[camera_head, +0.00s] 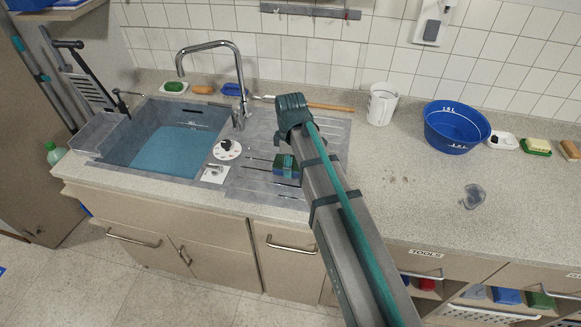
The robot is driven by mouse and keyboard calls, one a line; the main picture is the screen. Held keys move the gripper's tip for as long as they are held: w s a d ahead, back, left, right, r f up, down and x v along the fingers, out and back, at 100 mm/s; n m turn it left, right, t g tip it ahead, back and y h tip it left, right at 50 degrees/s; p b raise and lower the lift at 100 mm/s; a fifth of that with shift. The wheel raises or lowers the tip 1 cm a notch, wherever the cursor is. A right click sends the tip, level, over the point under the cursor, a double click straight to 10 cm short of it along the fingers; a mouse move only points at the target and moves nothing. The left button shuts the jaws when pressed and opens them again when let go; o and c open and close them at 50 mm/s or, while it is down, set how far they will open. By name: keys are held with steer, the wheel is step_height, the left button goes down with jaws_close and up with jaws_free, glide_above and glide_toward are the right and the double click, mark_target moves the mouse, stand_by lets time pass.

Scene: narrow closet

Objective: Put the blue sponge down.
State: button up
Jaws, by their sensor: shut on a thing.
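The blue sponge (286,171) shows as a small blue block with a dark green top, just left of my arm over the grey drainboard. My gripper (291,161) is down at this block, shut on it. My own forearm hides most of the gripper and the right side of the sponge. I cannot tell whether the sponge touches the drainboard (254,180) or hangs a little above it.
The sink (160,150) with its tall tap (240,75) lies to the left. Green, orange and blue items (233,89) line the back ledge. The counter between is mostly free.

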steer(key=shift+s+f, duration=0.1)
steer(key=shift+f, duration=1)
steer(key=shift+f, duration=0.15)
steer(key=o, duration=1.1)
step_height(320, 180, up, 12)
steer(key=shift+r+b, duration=0.2)
steer(key=shift+b, duration=0.95)
steer(key=shift+f, duration=0.1)
